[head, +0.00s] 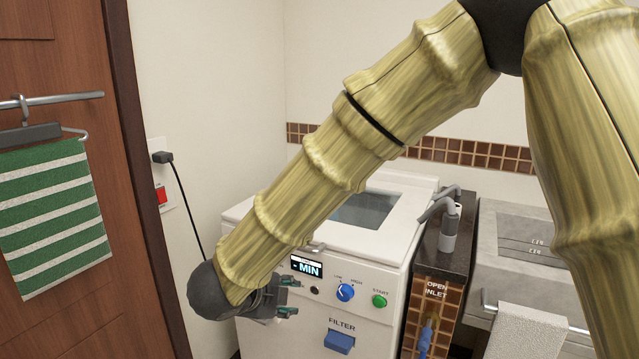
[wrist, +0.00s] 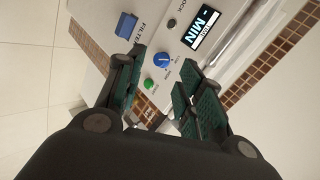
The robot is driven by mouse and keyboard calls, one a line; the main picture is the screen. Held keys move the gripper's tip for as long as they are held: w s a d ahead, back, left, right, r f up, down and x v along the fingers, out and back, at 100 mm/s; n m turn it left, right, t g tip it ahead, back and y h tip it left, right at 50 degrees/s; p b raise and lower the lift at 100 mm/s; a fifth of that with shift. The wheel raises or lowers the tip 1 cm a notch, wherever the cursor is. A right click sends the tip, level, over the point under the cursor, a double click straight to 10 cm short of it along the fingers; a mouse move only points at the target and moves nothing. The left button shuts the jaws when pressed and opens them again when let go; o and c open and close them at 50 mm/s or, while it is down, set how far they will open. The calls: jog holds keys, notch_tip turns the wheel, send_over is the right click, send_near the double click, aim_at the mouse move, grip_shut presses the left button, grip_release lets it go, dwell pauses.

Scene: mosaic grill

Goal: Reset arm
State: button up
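My gripper (head: 289,297) hangs low at the left of the head view, in front of the left part of a white machine's front panel. In the wrist view my gripper (wrist: 158,97) shows two green-padded fingers spread apart with a gap between them. Nothing is held in the gap. Behind the fingers in the wrist view are a blue knob (wrist: 161,60) and a green button (wrist: 149,84). My arm is bent, crossing the head view from the upper right down to the lower left, and hides part of the machine.
The white machine (head: 384,250) has a MIN display (head: 307,268) and a blue FILTER handle (head: 339,342). A striped towel (head: 52,215) hangs on the wooden door left. A cord (head: 187,205) hangs beside the machine.

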jog(key=s+d+f+n+g+y+p, duration=0.1)
jog(key=s+d+f+n+p, duration=0.1)
jog(key=d+f+n, duration=0.45)
jog(key=s+d+f+n+y+p, duration=0.15)
jog(key=d+f, duration=0.25)
jog(key=f, duration=0.6)
jog(key=s+d+f+n+g+p, duration=0.1)
jog(key=s+d+f+n+p, duration=0.15)
jog(key=d+f, duration=0.45)
jog(key=s+d+f+n+g+p, duration=0.1)
jog(key=s+d+f+n+g, duration=0.1)
jog(key=s, duration=0.7)
jog(key=s+d+f+n+g+y+p, duration=0.1)
jog(key=s+d+f+n, duration=0.3)
jog(key=s, duration=0.6)
jog(key=s+d+f+n+g+p, duration=0.2)
jog(key=s+d+f+n+g, duration=0.2)
jog(key=s, duration=0.5)
notch_tip(320, 180, down, 2)
jog(key=shift+s+d+f+y, duration=0.15)
jog(key=shift+s+d+y, duration=0.2)
jog(key=shift+d, duration=0.9)
